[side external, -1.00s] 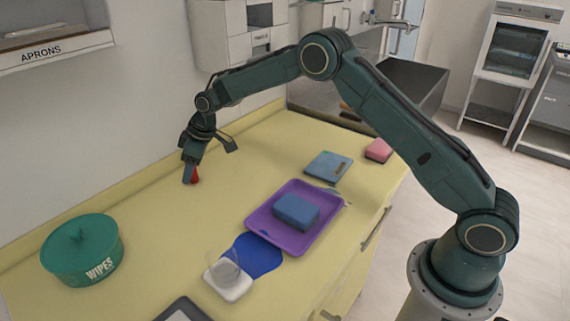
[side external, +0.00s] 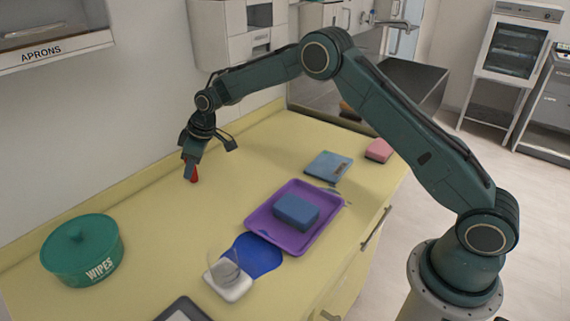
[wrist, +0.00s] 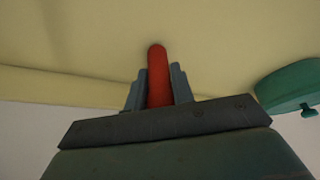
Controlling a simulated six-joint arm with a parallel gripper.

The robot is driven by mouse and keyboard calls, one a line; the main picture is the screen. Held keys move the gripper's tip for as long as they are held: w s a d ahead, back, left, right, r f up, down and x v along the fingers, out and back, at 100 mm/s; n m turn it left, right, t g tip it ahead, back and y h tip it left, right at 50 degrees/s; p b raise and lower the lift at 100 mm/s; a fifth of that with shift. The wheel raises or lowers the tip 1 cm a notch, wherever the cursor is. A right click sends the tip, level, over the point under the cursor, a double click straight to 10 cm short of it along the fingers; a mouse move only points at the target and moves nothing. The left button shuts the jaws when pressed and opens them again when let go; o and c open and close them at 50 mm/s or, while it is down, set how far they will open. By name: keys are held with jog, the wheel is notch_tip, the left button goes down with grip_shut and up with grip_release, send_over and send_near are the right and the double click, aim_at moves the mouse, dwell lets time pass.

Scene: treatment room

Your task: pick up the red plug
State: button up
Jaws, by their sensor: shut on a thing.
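The red plug (wrist: 157,75) is between the two fingers of my gripper (wrist: 158,88) in the wrist view, with its rounded end pointing out past the fingertips. In the side view my gripper (side external: 191,175) is at the back left of the yellow counter, and a small part of the red plug (side external: 195,175) shows beside the fingers. My gripper is shut on the plug. I cannot tell from the side view whether the plug's lower end touches the counter.
A green wipes tub (side external: 83,255) stands on the counter (side external: 150,225) at the front left. A purple tray (side external: 262,215) holds a blue block (side external: 297,211). A clear cup (side external: 224,266) stands on a white item (side external: 233,289) near a blue mat (side external: 262,255). The counter around my gripper is clear.

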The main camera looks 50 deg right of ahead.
notch_tip(320, 180, up, 20)
jog(key=shift+f, duration=0.15)
dwell(0.5)
